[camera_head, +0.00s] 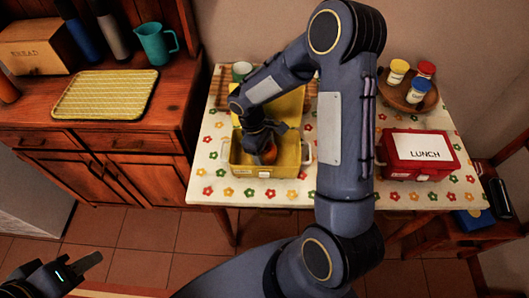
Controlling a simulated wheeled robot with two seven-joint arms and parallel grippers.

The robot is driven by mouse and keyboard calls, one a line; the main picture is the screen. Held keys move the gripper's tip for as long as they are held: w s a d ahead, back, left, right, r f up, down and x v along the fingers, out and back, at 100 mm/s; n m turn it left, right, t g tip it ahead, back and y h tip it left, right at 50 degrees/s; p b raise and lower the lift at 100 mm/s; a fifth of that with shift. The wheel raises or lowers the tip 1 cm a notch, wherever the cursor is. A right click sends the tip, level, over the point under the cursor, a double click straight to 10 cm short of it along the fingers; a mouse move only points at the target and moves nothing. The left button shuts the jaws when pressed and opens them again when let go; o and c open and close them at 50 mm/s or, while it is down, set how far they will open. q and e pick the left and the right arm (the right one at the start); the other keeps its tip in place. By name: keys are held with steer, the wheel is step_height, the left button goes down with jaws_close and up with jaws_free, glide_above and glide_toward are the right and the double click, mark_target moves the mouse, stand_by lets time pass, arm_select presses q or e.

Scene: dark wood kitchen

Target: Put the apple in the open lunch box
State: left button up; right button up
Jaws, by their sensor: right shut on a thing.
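The open yellow lunch box (239,163) stands on the table, its lid raised at the back. My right gripper (262,147) points down into it and is shut on the red-orange apple (269,155). The apple is inside the outline of the box; I cannot tell whether it touches the bottom. My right arm and gripper hide part of the box and most of the apple. My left gripper (90,264) is low at the left, over the floor and away from the table; its finger gap is not clear.
A closed red lunch box (395,172) labelled LUNCH stands at the table's right. Behind it, a round wooden tray (389,94) holds small jars. A green-white cup (241,70) stands behind the yellow box. A wooden cabinet (90,140) is at the left, a chair (510,215) at the right.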

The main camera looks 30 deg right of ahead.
steer(key=shift+w+f, duration=0.1)
steer(key=shift+f, duration=0.15)
steer(key=o, duration=0.8)
steer(key=shift+r, duration=0.1)
steer(key=v, duration=1.2)
steer(key=shift+s+a+r+m+t+y, duration=0.4)
steer(key=shift+s+r+m+t+y, duration=0.8)
steer(key=shift+s, duration=2.1)
steer(key=shift+s+a+r+m+t+y, duration=0.55)
steer(key=shift+s+r+m+t, duration=1.1)
steer(key=shift+s, duration=1.7)
steer(key=shift+s+a+r+m+t+y, duration=0.3)
steer(key=shift+s+r+m+t+y, duration=1.1)
steer(key=shift+s, duration=1.9)
steer(key=shift+r+m+g+h, duration=0.25)
steer(key=shift+r+h, duration=0.1)
